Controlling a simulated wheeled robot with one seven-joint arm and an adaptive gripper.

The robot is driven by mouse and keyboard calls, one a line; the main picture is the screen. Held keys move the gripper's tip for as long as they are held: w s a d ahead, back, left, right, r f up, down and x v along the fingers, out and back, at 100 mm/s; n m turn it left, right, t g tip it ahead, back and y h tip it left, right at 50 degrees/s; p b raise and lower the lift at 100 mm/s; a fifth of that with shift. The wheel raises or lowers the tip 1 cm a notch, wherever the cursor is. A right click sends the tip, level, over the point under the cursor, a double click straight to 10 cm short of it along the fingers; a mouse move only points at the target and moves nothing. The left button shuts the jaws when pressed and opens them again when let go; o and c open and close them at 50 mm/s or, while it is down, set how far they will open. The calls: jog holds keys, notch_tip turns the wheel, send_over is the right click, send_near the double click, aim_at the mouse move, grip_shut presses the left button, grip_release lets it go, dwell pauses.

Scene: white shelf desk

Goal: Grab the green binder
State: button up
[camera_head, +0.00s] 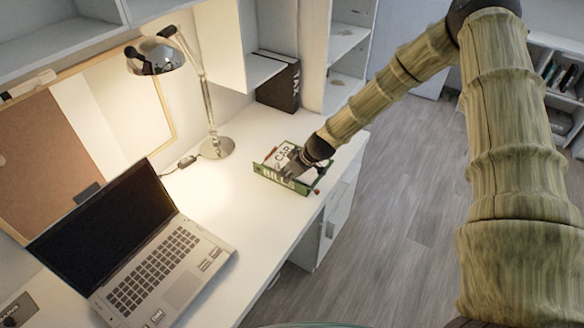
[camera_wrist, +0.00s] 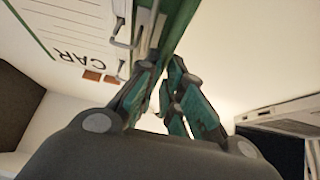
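The green binder (camera_head: 285,183) is near the right edge of the white desk, its green side marked "BILLS" facing the camera. White sheets and small reddish parts show on it. In the wrist view its green panel (camera_wrist: 178,25) runs down to my fingertips, with a white sheet reading "CAR" and metal rings to the left. My gripper (camera_head: 290,172) reaches down onto the binder from the right. In the wrist view its fingers (camera_wrist: 162,68) are drawn close together, with the green panel between the tips. The exact contact is partly hidden.
An open laptop (camera_head: 172,272) stands at the front left of the desk. A chrome lamp (camera_head: 218,147) and a dark binder (camera_head: 279,87) stand towards the back. A board (camera_head: 50,165) leans on the wall. Bare desk (camera_head: 225,190) lies between laptop and binder.

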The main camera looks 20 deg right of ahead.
jog(key=shift+p+x, duration=0.5)
jog(key=shift+x, duration=1.15)
jog(key=shift+c, duration=0.2)
grip_shut()
jog(key=shift+r, duration=0.1)
jog(key=shift+r, duration=0.1)
